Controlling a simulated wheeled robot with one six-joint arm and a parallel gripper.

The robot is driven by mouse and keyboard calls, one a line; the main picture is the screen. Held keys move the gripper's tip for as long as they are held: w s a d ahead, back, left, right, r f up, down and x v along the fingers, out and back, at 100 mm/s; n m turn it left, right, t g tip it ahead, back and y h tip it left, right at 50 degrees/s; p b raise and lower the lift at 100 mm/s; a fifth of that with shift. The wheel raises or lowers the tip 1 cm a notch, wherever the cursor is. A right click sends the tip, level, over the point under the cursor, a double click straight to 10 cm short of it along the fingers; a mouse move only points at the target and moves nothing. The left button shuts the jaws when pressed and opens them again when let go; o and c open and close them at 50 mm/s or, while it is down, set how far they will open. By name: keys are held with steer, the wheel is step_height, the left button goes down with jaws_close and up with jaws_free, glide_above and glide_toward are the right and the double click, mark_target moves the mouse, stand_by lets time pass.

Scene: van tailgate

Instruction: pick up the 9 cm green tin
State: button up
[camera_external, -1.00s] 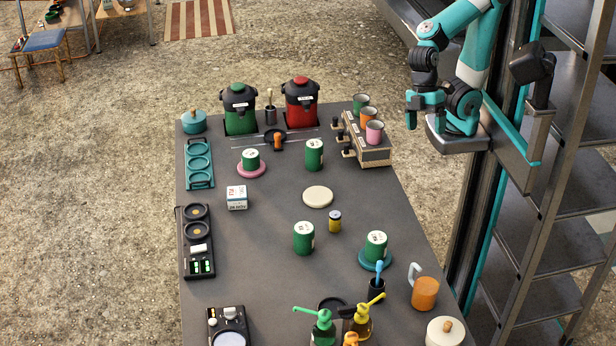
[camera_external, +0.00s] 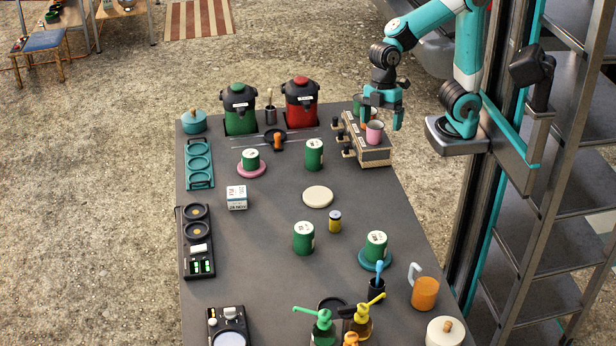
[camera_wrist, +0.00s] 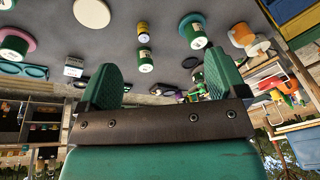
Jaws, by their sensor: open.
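Several green tins with white labels stand on the grey table. One tin (camera_external: 314,154) is in front of the red urn, and a taller-looking one (camera_external: 304,238) is near the middle. A short tin (camera_external: 250,159) sits on a pink disc, and another (camera_external: 376,245) sits on a teal disc. I cannot tell which measures 9 cm. In the wrist view, green tins show on the pink disc (camera_wrist: 12,45), bare on the table (camera_wrist: 145,62) and on the teal disc (camera_wrist: 193,36). My gripper (camera_external: 381,118) is open and empty, above the cups at the table's far right; its fingers frame the wrist view (camera_wrist: 162,62).
A yellow jar (camera_external: 335,222) and a cream disc (camera_external: 317,197) lie mid-table. Pump bottles, an orange mug (camera_external: 425,293) and a white pot (camera_external: 445,331) crowd the near end.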

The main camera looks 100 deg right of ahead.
steer(key=w+d+f+n+h, duration=0.2)
steer(key=w+d+f, duration=0.1)
steer(key=w+d, duration=0.75)
steer(key=n+b, duration=0.1)
steer(key=n, duration=0.1)
glide_above(314, 142)
step_height(314, 142, down, 4)
steer(key=shift+g+h, duration=0.4)
step_height(314, 142, down, 11)
steer(key=shift+f+p, duration=0.15)
steer(key=shift+p, duration=0.2)
steer(key=shift+a+f+p, duration=0.15)
steer(key=shift+f+p, duration=0.15)
steer(key=shift+f, duration=1.2)
steer(key=shift+a+f+p, duration=0.1)
steer(key=shift+f+p, duration=0.2)
steer(key=shift+f, duration=1.2)
steer(key=c, duration=1.1)
steer(key=shift+r, duration=0.1)
